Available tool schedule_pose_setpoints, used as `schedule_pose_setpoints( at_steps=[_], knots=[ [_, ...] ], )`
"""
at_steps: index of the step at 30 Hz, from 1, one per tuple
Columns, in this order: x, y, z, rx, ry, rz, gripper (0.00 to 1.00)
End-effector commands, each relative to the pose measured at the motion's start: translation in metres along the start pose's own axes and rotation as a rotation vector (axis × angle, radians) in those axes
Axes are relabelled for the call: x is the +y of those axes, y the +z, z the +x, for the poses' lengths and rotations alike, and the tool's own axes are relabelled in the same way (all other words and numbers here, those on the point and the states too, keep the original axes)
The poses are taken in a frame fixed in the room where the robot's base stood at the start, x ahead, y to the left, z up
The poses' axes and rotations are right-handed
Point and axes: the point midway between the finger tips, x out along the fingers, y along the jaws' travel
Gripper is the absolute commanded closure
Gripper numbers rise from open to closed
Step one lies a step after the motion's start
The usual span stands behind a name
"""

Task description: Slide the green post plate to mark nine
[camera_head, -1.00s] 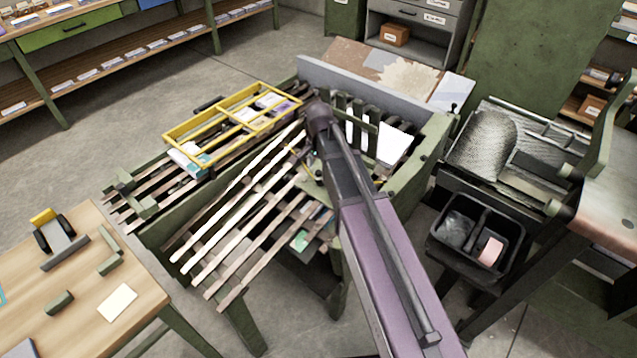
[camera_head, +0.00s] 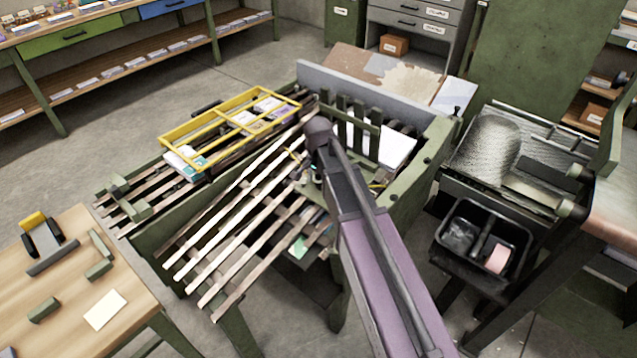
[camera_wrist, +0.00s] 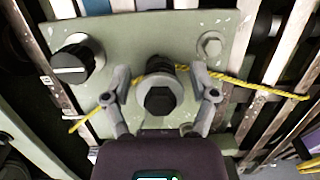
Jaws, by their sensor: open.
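The pale green post plate (camera_wrist: 130,36) lies over the wooden slats in the wrist view. A dark hex-headed post (camera_wrist: 160,97) stands near its middle, a black knob (camera_wrist: 77,60) at its left and a bolt (camera_wrist: 210,46) at its right. My gripper (camera_wrist: 159,98) is open, with one finger on each side of the post. I cannot tell whether the fingers touch it. In the head view, my arm hides most of the plate and the gripper. No number marks are readable.
A yellow cord (camera_wrist: 265,87) runs across the plate behind the post. The slatted bench (camera_head: 233,229) carries a yellow frame (camera_head: 190,127) at its back left. A green slatted guard (camera_head: 360,131) stands behind my arm. A black bin (camera_head: 485,238) stands at the right.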

Motion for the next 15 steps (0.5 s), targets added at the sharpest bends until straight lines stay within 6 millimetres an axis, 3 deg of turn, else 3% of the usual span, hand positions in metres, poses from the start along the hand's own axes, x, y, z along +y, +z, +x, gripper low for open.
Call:
schedule_pose_setpoints(
  at_steps=[4,11,12,15],
  knots=[
    [0.0,0.0,-0.0002,0.0,0.0,0.0,0.25],
    [0.0,0.0,-0.0002,0.0,0.0,0.0,0.93],
    [0.0,0.0,-0.0002,0.0,0.0,0.0,1.0],
    [0.0,0.0,-0.0001,0.0,0.0,0.0,1.0]
  ],
)
